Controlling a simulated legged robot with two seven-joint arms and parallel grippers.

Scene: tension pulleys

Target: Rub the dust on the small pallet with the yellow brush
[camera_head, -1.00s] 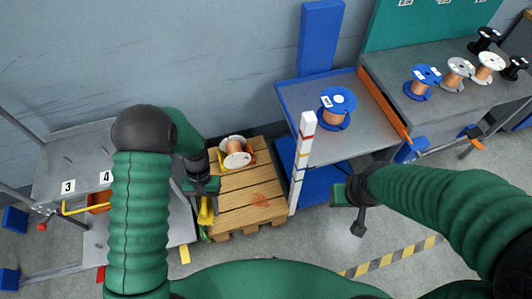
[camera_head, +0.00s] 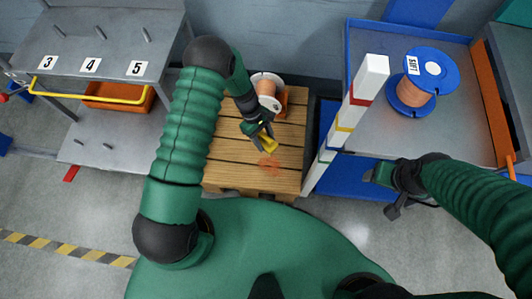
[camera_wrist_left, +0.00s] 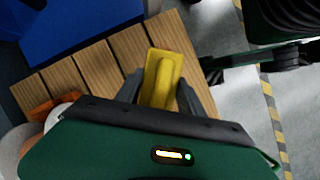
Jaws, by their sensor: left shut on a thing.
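The small wooden pallet (camera_head: 228,166) stands on the floor in the middle of the head view. A reddish-orange dust patch (camera_head: 269,166) lies on its slats near the front right. My left gripper (camera_head: 265,138) is shut on the yellow brush (camera_head: 270,145) and holds it over the pallet, just behind the dust. In the left wrist view the brush (camera_wrist_left: 160,78) sits between the two fingers, above the pallet slats (camera_wrist_left: 97,62). I cannot tell whether the brush touches the wood. My right gripper (camera_head: 388,190) is at the right, away from the pallet; its jaws are unclear.
A copper spool (camera_head: 266,90) sits at the pallet's back. A striped white post (camera_head: 345,125) stands at the pallet's right, beside a blue cart (camera_head: 375,110) with a blue spool (camera_head: 420,80). A grey shelf (camera_head: 115,50) with an orange bin (camera_head: 118,95) is at the left.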

